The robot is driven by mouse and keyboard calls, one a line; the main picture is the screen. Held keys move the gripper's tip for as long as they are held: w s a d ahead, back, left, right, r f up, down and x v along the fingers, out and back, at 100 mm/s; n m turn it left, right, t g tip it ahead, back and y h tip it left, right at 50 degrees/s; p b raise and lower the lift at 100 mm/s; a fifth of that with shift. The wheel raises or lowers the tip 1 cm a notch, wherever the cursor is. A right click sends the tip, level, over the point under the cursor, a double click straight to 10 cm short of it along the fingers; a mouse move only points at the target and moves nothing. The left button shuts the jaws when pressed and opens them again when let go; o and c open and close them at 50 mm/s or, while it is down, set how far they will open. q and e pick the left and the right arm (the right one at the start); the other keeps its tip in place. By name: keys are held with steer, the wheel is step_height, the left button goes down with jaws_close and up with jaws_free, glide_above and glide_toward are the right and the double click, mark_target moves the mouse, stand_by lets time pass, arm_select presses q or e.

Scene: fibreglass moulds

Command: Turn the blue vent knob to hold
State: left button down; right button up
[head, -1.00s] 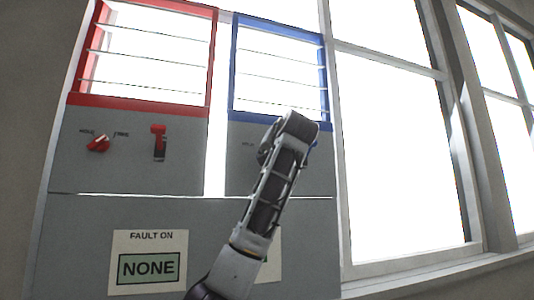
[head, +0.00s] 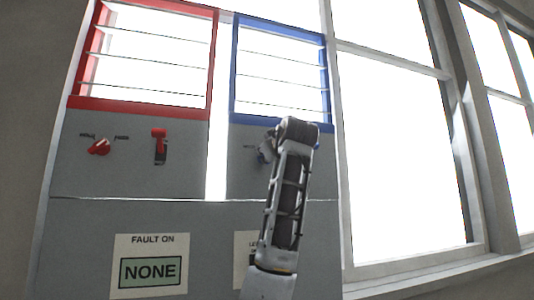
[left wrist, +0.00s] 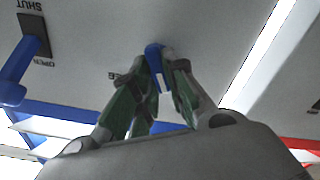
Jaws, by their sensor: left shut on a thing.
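The blue vent knob (left wrist: 154,52) is on the grey panel under the blue-framed vent. In the left wrist view it sits between the green finger pads of my left gripper (left wrist: 156,75), which is shut on it. A pale mark shows on the knob, but I cannot tell its setting; most of the lettering beside it is hidden by the fingers. In the head view my left gripper (head: 266,148) reaches the panel and hides most of the knob. My right gripper is not in view.
A blue lever (left wrist: 18,65) with SHUT and OPEN labels stands beside the knob. The red vent's panel has a red knob (head: 99,147) and a red lever (head: 159,143). A sign reading FAULT ON NONE (head: 150,267) is below. Tall windows (head: 400,150) are to the right.

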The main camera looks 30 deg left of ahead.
arm_select(q)
steer(key=shift+f+n+p, duration=0.15)
steer(key=shift+n+p, duration=0.25)
steer(key=shift+n, duration=1.2)
steer(key=c, duration=1.4)
jaws_free()
steer(key=shift+c, duration=0.2)
steer(key=v, duration=1.2)
